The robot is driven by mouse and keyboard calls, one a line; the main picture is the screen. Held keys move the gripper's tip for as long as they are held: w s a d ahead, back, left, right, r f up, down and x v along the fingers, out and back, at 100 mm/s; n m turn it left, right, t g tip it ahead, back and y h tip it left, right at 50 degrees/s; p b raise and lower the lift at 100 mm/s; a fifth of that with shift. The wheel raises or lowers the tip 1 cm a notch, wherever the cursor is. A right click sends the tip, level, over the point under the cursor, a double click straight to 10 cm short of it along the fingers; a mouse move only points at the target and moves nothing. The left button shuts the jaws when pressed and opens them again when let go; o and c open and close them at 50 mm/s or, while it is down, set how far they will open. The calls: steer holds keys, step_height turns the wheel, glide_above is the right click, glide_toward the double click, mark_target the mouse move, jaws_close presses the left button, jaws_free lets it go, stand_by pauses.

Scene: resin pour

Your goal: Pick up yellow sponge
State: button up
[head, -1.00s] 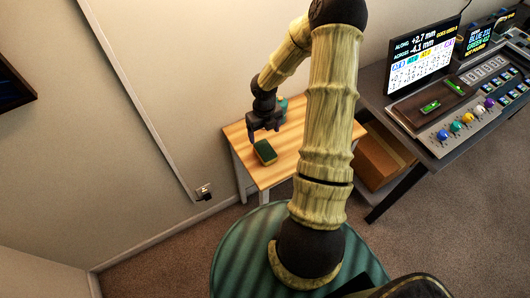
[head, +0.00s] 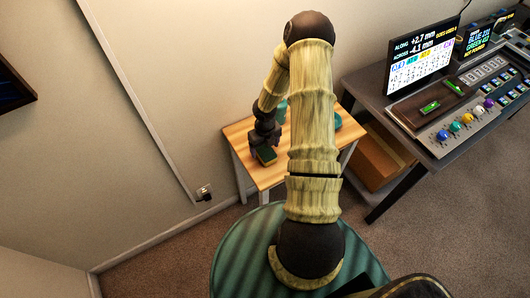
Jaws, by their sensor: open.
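The sponge (head: 267,156) lies on the small wooden table, near its front left part. It shows a dark green top and a yellowish edge. My gripper (head: 264,146) is open and low over the far side of the sponge, and it hides part of it. I cannot tell whether the fingers touch the sponge or stand around it.
The wooden table (head: 248,172) stands against the wall. Teal objects (head: 281,112) stand at its back, partly behind my arm. A dark desk (head: 392,150) with a screen (head: 425,62) and control panel is at right, with a cardboard box (head: 378,163) beneath.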

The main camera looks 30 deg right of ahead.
mark_target(265, 150)
steer(key=shift+f, duration=1.5)
steer(key=c, duration=1)
